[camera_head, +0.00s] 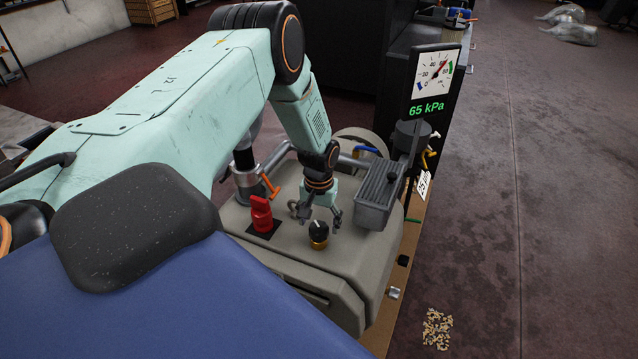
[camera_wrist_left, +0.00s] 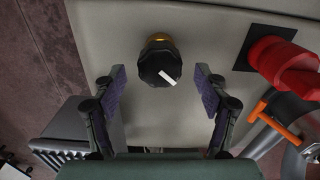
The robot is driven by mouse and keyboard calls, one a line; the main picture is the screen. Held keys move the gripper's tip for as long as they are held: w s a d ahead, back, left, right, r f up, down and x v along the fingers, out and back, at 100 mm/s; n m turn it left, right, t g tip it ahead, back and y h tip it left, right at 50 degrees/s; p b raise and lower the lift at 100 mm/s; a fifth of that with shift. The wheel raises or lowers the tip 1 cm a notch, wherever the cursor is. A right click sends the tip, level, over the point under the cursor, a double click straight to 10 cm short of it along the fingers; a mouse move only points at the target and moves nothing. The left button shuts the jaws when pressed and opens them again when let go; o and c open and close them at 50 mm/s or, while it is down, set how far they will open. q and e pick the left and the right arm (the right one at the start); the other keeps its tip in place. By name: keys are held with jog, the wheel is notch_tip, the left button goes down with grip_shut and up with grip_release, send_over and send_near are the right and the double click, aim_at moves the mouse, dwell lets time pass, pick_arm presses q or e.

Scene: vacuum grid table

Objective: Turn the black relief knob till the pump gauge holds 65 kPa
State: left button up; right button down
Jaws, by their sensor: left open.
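The black relief knob (camera_head: 319,230) has a brass base and stands on the grey pump housing. In the left wrist view the knob (camera_wrist_left: 160,67) shows a white pointer mark toward its lower right. My left gripper (camera_head: 318,218) is open just above and behind the knob. In the wrist view its two fingers (camera_wrist_left: 160,88) stand apart on either side of the knob, with a gap at each side. The pump gauge (camera_head: 435,73) has a red needle near the green band, and its green readout shows 65 kPa (camera_head: 426,109). My right gripper is not in view.
A red switch handle (camera_head: 261,214) stands left of the knob, and it also shows in the wrist view (camera_wrist_left: 285,66). An orange lever (camera_head: 271,186) is behind it. A ribbed grey box (camera_head: 378,190) stands close on the right. Small scraps (camera_head: 437,329) lie on the floor.

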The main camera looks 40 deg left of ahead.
aim_at(321, 226)
pick_arm(q)
notch_tip(321, 226, up, 10)
jog(key=shift+f, duration=0.2)
dwell(0.6)
jog(key=s+d+f+m+t+h, duration=0.1)
jog(key=s+d+f+t, duration=0.15)
jog(key=d, duration=0.45)
jog(key=s+d+f+m+t, duration=0.1)
jog(key=s+d+f, duration=0.25)
jog(key=d, duration=0.25)
jog(key=s+d+f+m+g, duration=0.1)
jog(key=s+d+f, duration=0.1)
jog(key=s, duration=1)
jog(key=s+d+f+m+g+y+b, duration=0.1)
jog(key=s+d+f+g, duration=0.1)
jog(key=s, duration=1)
jog(key=shift+s+d+f, duration=0.35)
jog(key=shift+d+f, duration=0.15)
jog(key=shift+d, duration=0.1)
jog(key=shift+g, duration=0.25)
jog(key=shift+s+a, duration=0.1)
